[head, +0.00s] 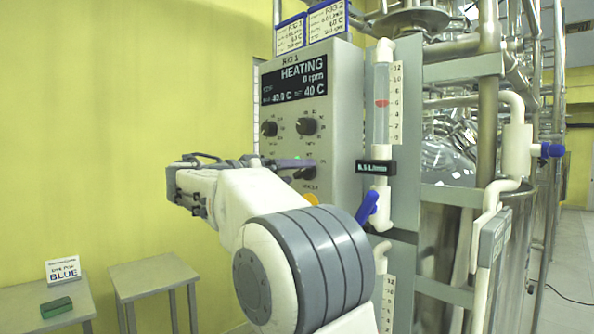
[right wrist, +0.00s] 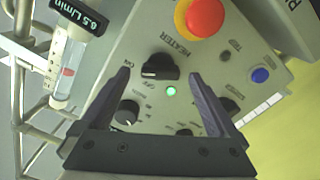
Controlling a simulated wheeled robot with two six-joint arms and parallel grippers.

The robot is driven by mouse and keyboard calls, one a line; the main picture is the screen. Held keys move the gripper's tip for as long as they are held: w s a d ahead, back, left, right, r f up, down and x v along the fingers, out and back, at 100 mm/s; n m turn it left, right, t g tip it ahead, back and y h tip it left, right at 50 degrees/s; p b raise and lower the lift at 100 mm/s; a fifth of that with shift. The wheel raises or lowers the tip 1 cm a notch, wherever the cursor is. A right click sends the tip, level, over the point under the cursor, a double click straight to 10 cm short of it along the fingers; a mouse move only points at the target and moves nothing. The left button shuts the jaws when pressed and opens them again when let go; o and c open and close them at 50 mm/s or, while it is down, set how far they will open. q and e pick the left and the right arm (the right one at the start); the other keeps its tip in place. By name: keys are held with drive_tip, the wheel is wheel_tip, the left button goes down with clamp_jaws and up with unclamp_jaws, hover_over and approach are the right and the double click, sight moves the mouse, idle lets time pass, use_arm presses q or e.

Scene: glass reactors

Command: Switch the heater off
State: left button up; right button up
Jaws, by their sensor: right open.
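The grey control box (head: 340,130) of RIG 1 has a dark display (head: 295,80) reading HEATING, 0 rpm, with 40.0 C and 40 C below. The black heater knob (head: 308,173) is low on its front, partly behind my right gripper (head: 292,165). In the right wrist view the knob (right wrist: 158,64) is labelled HEATER, with ON and OFF marks beside it. A green lamp (right wrist: 171,91) near it is lit. My right gripper (right wrist: 160,77) is open and empty, its fingertips on either side of the knob; contact cannot be told. My left gripper is out of view.
A red emergency button (right wrist: 205,17) on a yellow base and a blue button (right wrist: 260,75) are close to the knob. A flow meter (head: 381,105) with a blue valve handle (head: 367,207) stands right of the box. Two small tables are at lower left.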

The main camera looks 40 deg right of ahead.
drive_tip(key=shift+w+d, duration=0.1)
drive_tip(key=shift+d, duration=0.85)
drive_tip(key=c, duration=1.4)
